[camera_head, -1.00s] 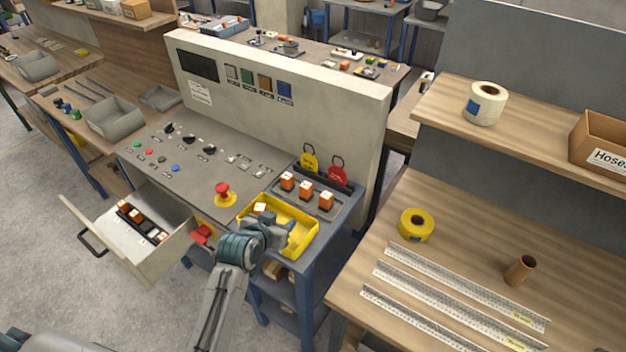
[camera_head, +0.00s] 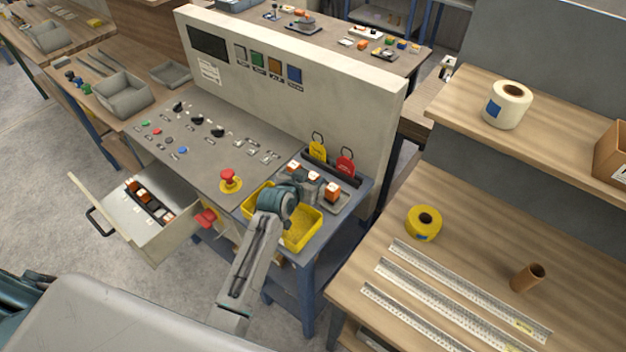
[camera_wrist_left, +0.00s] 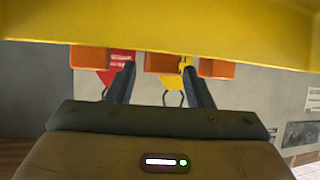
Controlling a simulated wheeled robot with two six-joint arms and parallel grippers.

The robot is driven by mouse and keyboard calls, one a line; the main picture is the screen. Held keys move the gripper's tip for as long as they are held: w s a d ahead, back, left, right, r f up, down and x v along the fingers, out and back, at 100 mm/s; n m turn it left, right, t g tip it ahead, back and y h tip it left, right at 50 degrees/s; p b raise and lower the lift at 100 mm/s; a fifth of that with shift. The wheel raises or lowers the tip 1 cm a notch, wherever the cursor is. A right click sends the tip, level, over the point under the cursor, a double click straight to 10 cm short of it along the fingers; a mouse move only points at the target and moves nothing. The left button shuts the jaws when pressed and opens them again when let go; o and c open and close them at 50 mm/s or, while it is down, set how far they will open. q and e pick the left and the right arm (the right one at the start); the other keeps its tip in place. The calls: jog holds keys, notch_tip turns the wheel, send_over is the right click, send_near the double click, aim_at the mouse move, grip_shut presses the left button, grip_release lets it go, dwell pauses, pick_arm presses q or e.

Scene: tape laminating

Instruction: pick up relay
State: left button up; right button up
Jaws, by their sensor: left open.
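Three orange-and-white relays stand in a row on a grey holder (camera_head: 340,203) on the blue cart: a left one (camera_head: 293,167), a middle one (camera_head: 313,177) and a right one (camera_head: 332,191). In the left wrist view, which looks upside down, orange blocks (camera_wrist_left: 217,68) show beyond a yellow rim (camera_wrist_left: 160,30). My left gripper (camera_head: 303,192) is over the yellow bin (camera_head: 304,236), close to the row; its open fingers (camera_wrist_left: 163,80) look empty. The arm hides part of the bin. My right gripper is not in view.
The open drawer (camera_head: 168,235) at left holds more relays (camera_head: 135,188). A red emergency button (camera_head: 229,178) sits on the panel. Yellow (camera_head: 318,150) and red (camera_head: 345,163) tags hang behind the row. A wooden bench with yellow tape (camera_head: 424,222) stands right.

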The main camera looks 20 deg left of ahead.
aim_at(313, 175)
pick_arm(q)
jog(key=shift+p+x, duration=0.55)
jog(key=shift+x, duration=1.6)
jog(key=shift+c, duration=0.2)
jog(key=c, duration=0.8)
jog(key=shift+r, duration=0.15)
jog(key=shift+c, duration=0.2)
